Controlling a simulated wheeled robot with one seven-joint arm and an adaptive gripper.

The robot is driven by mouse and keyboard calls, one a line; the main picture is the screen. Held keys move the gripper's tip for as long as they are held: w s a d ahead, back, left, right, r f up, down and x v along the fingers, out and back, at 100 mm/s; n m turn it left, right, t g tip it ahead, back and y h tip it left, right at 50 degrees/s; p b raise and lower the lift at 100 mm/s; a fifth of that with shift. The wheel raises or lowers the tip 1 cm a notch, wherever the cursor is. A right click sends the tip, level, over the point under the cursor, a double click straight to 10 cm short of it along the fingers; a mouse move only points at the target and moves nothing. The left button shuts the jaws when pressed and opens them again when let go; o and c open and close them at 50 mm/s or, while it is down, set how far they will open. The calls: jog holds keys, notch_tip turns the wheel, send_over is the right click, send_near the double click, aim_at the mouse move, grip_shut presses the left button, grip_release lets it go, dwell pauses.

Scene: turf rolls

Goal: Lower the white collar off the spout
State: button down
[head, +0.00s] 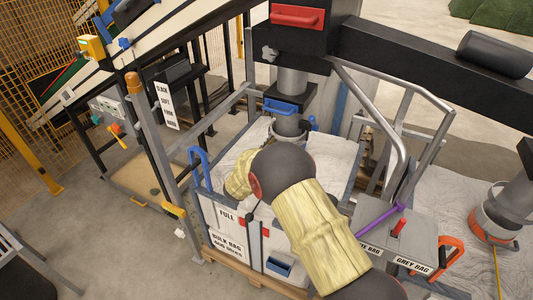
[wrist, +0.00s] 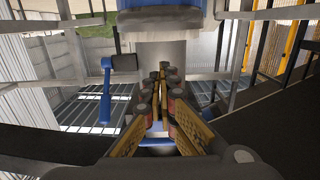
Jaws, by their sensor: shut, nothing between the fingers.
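The middle grey spout (head: 292,82) comes down from a black housing, with a blue clamp (head: 283,105) on it and a grey collar-like ring (head: 290,127) below, above the white bag (head: 335,150). I cannot tell for sure which part is the white collar. On the right-hand spout (head: 515,190) a pale ring with orange (head: 493,215) sits over another white bag. My gripper (wrist: 163,72) shows in the wrist view, its fingers together and empty, pointing at a pale grey surface. In the head view my sleeved arm hides the fingers.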

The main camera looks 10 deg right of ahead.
jog(key=f, duration=0.1)
jog(key=w+d+f+b, duration=0.1)
jog(key=w+f, duration=0.1)
jog(key=f, duration=0.1)
jog(key=shift+d, duration=0.25)
notch_tip(320, 180, down, 12)
jog(key=b, duration=0.5)
jog(key=shift+r, duration=0.15)
